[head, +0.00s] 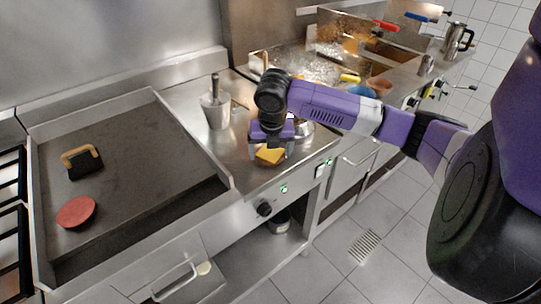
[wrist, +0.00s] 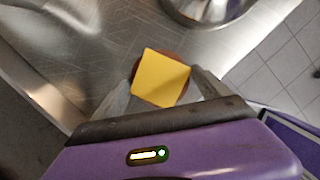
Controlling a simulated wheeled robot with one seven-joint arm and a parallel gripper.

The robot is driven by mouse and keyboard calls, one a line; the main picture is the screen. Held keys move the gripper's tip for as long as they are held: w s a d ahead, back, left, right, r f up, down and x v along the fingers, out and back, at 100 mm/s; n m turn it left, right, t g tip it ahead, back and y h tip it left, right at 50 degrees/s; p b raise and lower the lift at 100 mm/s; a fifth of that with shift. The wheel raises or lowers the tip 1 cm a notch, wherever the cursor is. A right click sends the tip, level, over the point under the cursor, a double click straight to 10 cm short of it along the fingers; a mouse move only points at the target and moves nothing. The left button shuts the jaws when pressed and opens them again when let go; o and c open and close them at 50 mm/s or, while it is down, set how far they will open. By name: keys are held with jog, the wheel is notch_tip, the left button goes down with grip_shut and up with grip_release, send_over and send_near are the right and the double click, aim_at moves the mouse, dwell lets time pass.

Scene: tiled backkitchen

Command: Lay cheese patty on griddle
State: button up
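The cheese patty is a brown round patty with a square yellow cheese slice on top. In the wrist view the cheese patty (wrist: 161,78) sits between my two grey fingers, which close on its sides. In the head view the cheese patty (head: 270,155) shows just below my gripper (head: 271,143), over the steel counter right of the griddle. Whether it touches the counter is hard to tell. The griddle (head: 140,150) is a dark flat plate with raised steel sides, at the left of the head view.
A reddish patty (head: 76,211) and a press with a wooden handle (head: 83,163) lie on the griddle's left part. Its middle and right are bare. A steel container with a utensil (head: 215,107) stands on the counter (head: 258,180) between griddle and gripper.

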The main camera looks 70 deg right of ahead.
jog(key=c, duration=1.2)
